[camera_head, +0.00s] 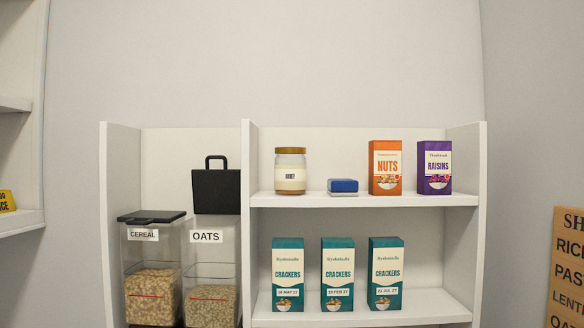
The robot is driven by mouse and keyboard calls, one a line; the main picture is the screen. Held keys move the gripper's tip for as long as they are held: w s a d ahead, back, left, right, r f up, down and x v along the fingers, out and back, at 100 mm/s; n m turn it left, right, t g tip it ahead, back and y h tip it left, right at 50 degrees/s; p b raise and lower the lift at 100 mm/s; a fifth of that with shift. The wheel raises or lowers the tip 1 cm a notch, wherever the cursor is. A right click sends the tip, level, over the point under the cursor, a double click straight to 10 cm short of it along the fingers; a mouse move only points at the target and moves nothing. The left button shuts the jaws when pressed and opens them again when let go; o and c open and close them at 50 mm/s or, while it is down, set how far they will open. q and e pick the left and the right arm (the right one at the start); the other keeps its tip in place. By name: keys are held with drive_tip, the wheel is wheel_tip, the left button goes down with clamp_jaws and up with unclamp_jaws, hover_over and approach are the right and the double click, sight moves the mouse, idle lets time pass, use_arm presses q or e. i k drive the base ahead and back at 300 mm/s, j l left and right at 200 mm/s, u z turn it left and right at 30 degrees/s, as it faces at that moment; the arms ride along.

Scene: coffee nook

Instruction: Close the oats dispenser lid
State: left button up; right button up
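The oats dispenser (208,258) is a clear bin labelled OATS, partly full of oats, in the left bay of the white shelf unit. Its black lid (216,191) with a handle stands upright, open, above the bin. Beside it on the left is the cereal dispenser (151,255), whose black lid (151,217) lies flat and shut. The bottoms of both bins reach the lower picture edge. Neither of my grippers shows in the head view.
The shelf unit's divider (249,220) stands just right of the oats dispenser. The right bay holds a jar (290,172), a blue-topped box (343,187), a nuts box (385,168), a raisins box (434,168) and crackers boxes (337,275). A sign (567,270) is at far right.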

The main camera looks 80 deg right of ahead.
sight(215, 192)
drive_tip(key=z, duration=2.5)
